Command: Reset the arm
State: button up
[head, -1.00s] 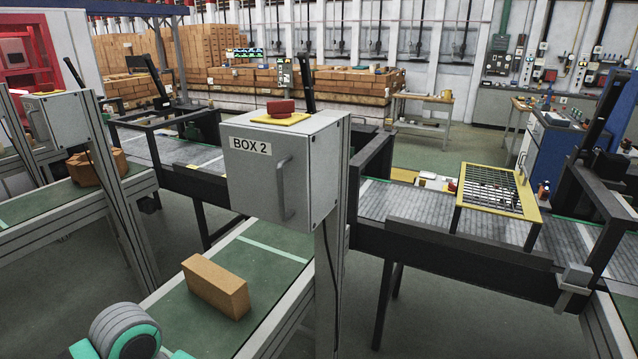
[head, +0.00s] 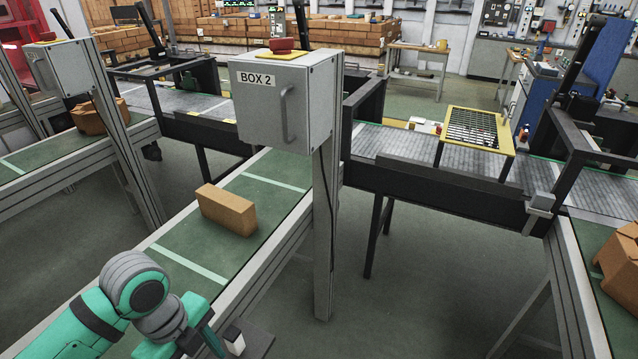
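My arm shows at the lower left in the head view, in teal and grey, over the near end of the green conveyor (head: 190,236). My gripper (head: 240,345) is at the bottom edge, partly cut off and dark. I cannot make out whether its fingers are apart or closed. A tan brick (head: 227,209) lies on the conveyor beyond my arm, clear of it.
A grey cabinet marked BOX 2 (head: 285,100) stands on a post beside the conveyor, with a red button (head: 284,44) on top. A roller line (head: 430,157) crosses behind. More bricks sit on the left conveyor (head: 95,115) and right conveyor (head: 619,255). Floor between is clear.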

jog(key=w+d+r+n+t+h, duration=0.3)
jog(key=w+d+r+n+t, duration=0.15)
jog(key=w+d, duration=0.4)
jog(key=w+d+r+n+t+h, duration=0.35)
jog(key=w+d+t, duration=0.25)
jog(key=d, duration=0.6)
jog(key=w+d+r+n+t+h, duration=0.2)
jog(key=w+d+r+n+t, duration=0.35)
jog(key=d, duration=0.55)
jog(key=s+a+f+n+t+y, duration=0.1)
jog(key=s+f+n+y, duration=0.45)
jog(key=s+f, duration=0.4)
jog(key=s+a+f+n+t+y, duration=0.15)
jog(key=s+f+n+y, duration=0.45)
jog(key=f, duration=0.6)
jog(key=s+a+f+m+g, duration=0.1)
jog(key=s+a+f, duration=0.1)
jog(key=s, duration=0.9)
jog(key=s+a+f+m+g+h, duration=0.1)
jog(key=s+a+f+g, duration=0.1)
jog(key=s, duration=0.9)
jog(key=shift+s+a+f, duration=0.3)
jog(key=shift+s+a, duration=0.1)
jog(key=shift+a, duration=0.3)
